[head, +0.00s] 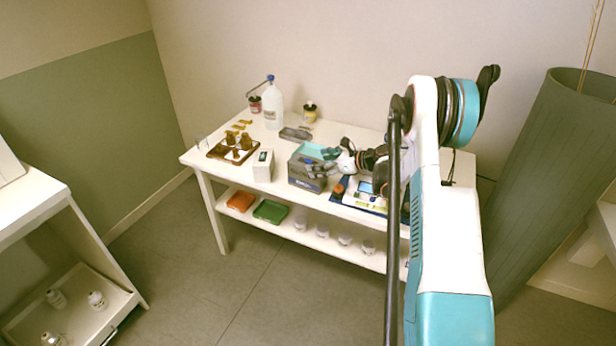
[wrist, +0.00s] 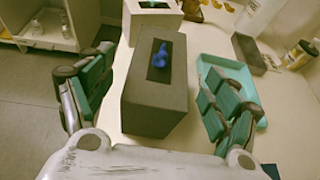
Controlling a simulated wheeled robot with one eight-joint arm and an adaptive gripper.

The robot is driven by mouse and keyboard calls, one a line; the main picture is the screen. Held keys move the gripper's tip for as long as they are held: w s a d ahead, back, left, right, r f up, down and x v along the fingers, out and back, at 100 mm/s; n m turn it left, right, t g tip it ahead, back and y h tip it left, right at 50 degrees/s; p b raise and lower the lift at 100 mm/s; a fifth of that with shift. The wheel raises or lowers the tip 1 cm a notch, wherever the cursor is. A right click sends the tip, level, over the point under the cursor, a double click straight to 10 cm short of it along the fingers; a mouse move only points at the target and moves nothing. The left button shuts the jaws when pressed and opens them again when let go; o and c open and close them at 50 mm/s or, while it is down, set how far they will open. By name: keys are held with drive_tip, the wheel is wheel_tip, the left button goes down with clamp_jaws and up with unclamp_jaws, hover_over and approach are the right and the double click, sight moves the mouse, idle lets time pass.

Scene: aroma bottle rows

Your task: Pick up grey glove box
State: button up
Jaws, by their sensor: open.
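The grey glove box (head: 304,179) stands on the white table near its front edge, with a blue glove (wrist: 159,55) poking out of the slot in its top. In the wrist view the grey glove box (wrist: 153,108) lies between my two fingers. My gripper (wrist: 165,92) is open, with one teal-padded finger on each side of the box. A gap shows on both sides at the picture's angle; I cannot tell whether either finger touches. In the head view my gripper (head: 322,161) is at the box, partly covering its top and right side.
A white box (head: 263,166) stands just left of the glove box. A teal tray (wrist: 222,72) lies close on its right. Behind are a wooden tray with brown bottles (head: 236,148), a clear bottle (head: 272,104) and a dark flat block (head: 296,134). A blue mat (head: 364,197) lies at right.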

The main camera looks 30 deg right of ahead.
sight(308, 162)
drive_tip(key=shift+b+x, duration=1.15)
drive_tip(key=shift+x, duration=1.6)
drive_tip(key=c, duration=1.5)
drive_tip(key=shift+r, duration=0.1)
